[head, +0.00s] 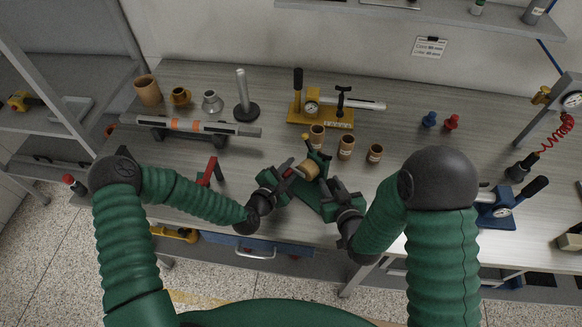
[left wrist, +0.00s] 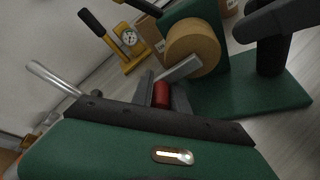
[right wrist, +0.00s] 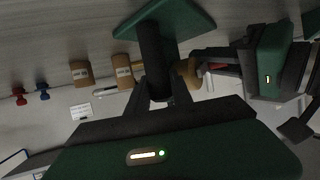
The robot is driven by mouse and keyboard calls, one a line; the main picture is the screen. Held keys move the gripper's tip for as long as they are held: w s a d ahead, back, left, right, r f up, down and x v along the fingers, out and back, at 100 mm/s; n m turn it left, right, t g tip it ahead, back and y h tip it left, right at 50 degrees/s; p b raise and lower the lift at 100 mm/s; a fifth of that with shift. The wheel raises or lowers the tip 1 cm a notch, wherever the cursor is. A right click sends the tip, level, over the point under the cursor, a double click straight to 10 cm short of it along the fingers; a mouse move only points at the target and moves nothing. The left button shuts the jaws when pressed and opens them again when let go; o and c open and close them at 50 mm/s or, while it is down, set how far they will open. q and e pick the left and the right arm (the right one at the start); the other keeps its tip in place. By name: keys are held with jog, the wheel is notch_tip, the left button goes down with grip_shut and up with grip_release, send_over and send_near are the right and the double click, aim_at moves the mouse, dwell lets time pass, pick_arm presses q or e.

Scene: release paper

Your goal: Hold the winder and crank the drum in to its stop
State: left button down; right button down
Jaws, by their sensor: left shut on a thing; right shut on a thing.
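The winder stands near the table's front edge, with a green base (head: 308,196), a tan drum (head: 309,169) and a dark post (right wrist: 153,55). In the left wrist view, a flat metal crank arm (left wrist: 182,69) runs from the drum (left wrist: 196,45) to a red knob (left wrist: 161,95). My left gripper (head: 291,174) is shut on the red knob, left of the drum. My right gripper (head: 329,187) is shut on the dark post, right of the drum. The fingers hide part of the post and knob. I cannot tell how far the drum is wound in.
Several tan cups (head: 346,147) stand just behind the winder. A yellow gauge stand (head: 321,118) is farther back. A grey bar on a rack (head: 190,127) and a red-handled tool (head: 210,171) lie left. A blue gauge device (head: 495,210) is at the right.

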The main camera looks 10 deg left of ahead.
pick_arm(q)
jog(key=shift+d+r+m, duration=0.1)
jog(key=shift+r+m, duration=0.15)
jog(key=shift+m, duration=0.05)
dwell(0.6)
